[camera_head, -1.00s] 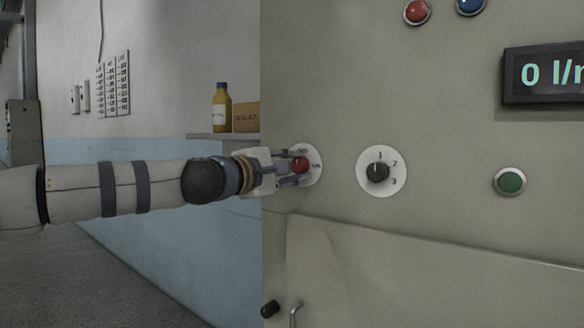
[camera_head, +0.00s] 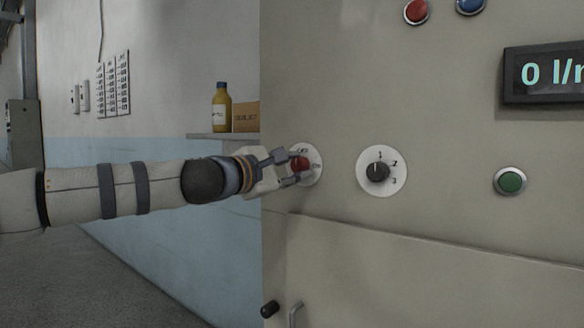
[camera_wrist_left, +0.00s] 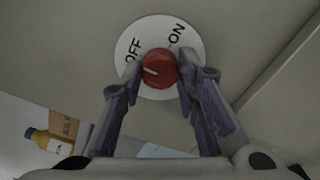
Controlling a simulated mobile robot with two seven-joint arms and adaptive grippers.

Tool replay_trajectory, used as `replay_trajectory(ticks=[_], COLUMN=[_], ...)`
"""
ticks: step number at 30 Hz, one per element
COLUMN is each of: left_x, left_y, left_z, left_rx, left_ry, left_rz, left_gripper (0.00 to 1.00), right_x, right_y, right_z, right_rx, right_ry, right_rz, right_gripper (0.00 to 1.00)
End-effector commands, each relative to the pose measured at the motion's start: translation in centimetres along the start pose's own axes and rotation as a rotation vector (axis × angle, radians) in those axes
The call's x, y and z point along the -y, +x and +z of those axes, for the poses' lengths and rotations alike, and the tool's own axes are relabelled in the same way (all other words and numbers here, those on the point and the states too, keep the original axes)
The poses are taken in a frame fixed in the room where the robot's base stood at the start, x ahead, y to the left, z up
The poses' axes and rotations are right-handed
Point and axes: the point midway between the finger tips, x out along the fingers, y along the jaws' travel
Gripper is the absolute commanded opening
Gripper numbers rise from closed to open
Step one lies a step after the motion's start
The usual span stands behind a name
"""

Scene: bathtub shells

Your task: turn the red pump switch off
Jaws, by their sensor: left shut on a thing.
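The red pump switch (camera_head: 300,164) is a round knob on a white dial plate (camera_head: 316,165) on the beige panel. In the left wrist view the red knob (camera_wrist_left: 159,69) sits on the plate marked OFF and ON. Its white pointer line points left, on the OFF side and away from ON. My left gripper (camera_head: 298,166) reaches in from the left and is shut on the knob. In the left wrist view its two fingers (camera_wrist_left: 157,84) sit on either side of the knob. My right gripper is not in view.
To the right are a black selector knob (camera_head: 378,172) marked 1, 2, 3 and a green button (camera_head: 510,181). Above are a red button (camera_head: 417,11), a blue button (camera_head: 470,4) and a display (camera_head: 545,74) reading 0. A yellow bottle (camera_head: 221,108) and a box (camera_head: 246,117) stand on a ledge behind.

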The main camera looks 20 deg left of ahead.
Motion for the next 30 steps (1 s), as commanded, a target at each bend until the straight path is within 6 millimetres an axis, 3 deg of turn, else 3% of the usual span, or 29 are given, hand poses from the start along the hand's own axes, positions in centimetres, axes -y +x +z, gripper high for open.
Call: replay_trajectory(ticks=[2, 3, 5, 13, 16, 24, 30], left_x=[0.1, 0.1, 0.1, 0.0, -0.1, -0.2, -0.1], left_y=[0.0, 0.0, 0.0, 0.0, -1.0, -8.1, -11.5], left_z=[0.0, 0.0, 0.0, 0.0, 0.0, 0.0, 0.0], left_rx=[0.001, 0.001, 0.001, 0.0, 0.0, 0.001, 0.001], left_ry=[-0.002, -0.002, -0.001, 0.0, 0.0, -0.001, -0.001], left_rz=[-0.001, -0.001, -0.001, 0.0, 0.0, 0.003, 0.002], left_gripper=[0.01, 0.38, 0.49, 0.49, 0.49, 0.49, 0.49], right_x=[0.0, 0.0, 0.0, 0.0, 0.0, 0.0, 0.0], right_y=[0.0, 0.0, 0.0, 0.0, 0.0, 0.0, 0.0], right_z=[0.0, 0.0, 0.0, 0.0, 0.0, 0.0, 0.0], right_rx=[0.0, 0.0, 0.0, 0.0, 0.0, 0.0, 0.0], right_ry=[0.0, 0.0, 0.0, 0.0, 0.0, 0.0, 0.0], right_rz=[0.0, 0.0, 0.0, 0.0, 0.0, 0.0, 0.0], right_gripper=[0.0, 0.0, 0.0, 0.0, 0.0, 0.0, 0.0])
